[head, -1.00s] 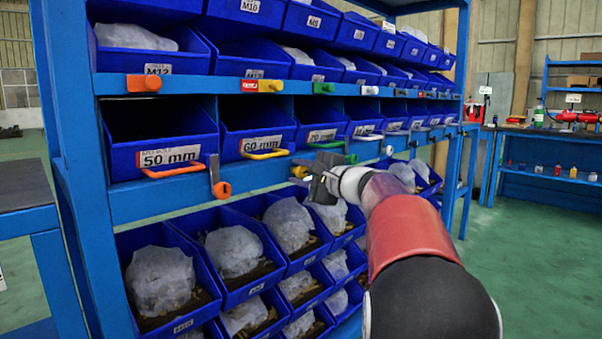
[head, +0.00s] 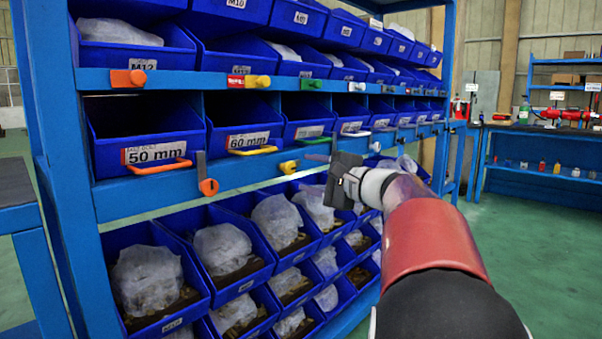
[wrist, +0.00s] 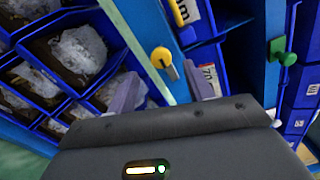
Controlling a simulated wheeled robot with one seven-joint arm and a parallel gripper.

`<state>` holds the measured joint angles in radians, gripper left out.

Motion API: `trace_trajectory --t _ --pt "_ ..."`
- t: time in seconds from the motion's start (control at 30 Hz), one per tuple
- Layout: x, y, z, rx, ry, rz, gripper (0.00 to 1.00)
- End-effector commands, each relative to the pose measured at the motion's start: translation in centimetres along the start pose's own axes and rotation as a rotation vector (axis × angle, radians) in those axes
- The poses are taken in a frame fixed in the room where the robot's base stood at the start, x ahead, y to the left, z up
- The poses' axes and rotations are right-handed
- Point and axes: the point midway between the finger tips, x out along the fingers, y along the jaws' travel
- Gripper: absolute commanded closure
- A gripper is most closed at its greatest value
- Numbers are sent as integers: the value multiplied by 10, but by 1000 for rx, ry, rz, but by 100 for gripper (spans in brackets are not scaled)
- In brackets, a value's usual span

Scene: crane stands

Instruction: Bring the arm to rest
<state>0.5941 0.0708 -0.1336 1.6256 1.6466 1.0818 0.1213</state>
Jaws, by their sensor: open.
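My gripper (head: 322,166) is at the end of my red and black arm, in front of the blue rack (head: 150,196), near the rail below the middle row of bins. In the wrist view my gripper (wrist: 163,98) shows two grey fingers spread apart with nothing held between them. A yellow knob (wrist: 161,58) on the rack shows beyond the gap between the fingers. Part of the rack behind my arm is hidden.
Blue bins fill the rack, including the 50 mm bin (head: 150,135) and the 60 mm bin (head: 240,125). Lower bins (head: 148,282) hold bagged parts. An orange knob (head: 208,187) sticks out. Green floor (head: 525,260) is clear at right; a workbench (head: 545,185) stands behind.

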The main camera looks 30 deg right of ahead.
Motion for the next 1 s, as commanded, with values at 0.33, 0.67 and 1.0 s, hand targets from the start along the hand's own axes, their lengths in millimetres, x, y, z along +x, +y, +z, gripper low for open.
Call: trace_trajectory --t 0.33,0.67,1.0 --pt "-4 0 0 0 1 0 48" --pt "-2 5 14 -20 -12 37 48" --pt "-44 125 182 -465 -199 601 48"
